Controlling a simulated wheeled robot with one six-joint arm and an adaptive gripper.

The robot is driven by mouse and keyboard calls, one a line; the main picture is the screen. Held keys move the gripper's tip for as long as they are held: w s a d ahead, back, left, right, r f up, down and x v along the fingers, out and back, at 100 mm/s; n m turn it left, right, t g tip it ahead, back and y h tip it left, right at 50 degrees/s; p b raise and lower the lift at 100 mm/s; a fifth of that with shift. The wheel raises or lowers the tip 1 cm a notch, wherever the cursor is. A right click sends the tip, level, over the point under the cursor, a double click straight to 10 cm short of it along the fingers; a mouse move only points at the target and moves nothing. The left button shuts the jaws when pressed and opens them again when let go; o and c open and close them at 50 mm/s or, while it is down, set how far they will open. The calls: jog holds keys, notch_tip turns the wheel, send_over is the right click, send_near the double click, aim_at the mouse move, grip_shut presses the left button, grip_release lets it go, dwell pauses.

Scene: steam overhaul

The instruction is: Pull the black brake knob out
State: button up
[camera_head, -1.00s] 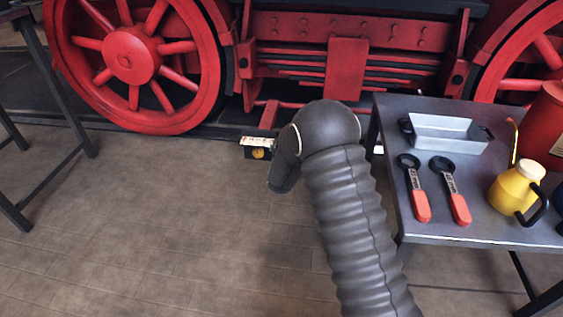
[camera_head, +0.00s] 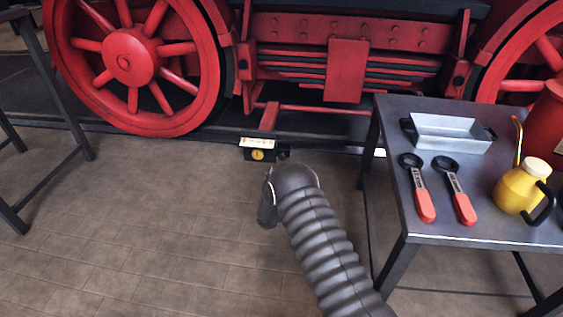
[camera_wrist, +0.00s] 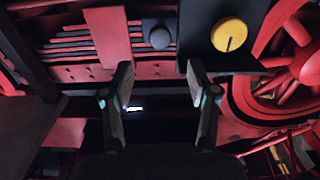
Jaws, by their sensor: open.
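The black brake knob (camera_wrist: 160,38) is a round dark knob on a dark plate in the wrist view, at the top, left of a yellow disc (camera_wrist: 229,35). In the head view a small dark knob (camera_head: 283,155) shows at the right end of the black box (camera_head: 246,154) low on the locomotive. My gripper (camera_wrist: 158,75) is open and empty. Its fingertips show below the knob in the wrist picture, apart from it. In the head view my arm mostly hides the gripper, in front of and below the box.
A grey table (camera_head: 470,226) stands at the right with a metal tray (camera_head: 450,133), two red-handled wrenches (camera_head: 425,204) and a yellow oil can (camera_head: 518,190). Red wheels (camera_head: 130,66) stand behind. A dark table frame (camera_head: 62,95) is at the left. The middle floor is clear.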

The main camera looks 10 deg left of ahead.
aim_at(282, 158)
jog(key=w+b, duration=0.1)
jog(key=w, duration=0.7)
jog(key=shift+d, duration=0.15)
jog(key=shift+s, duration=0.1)
grip_shut()
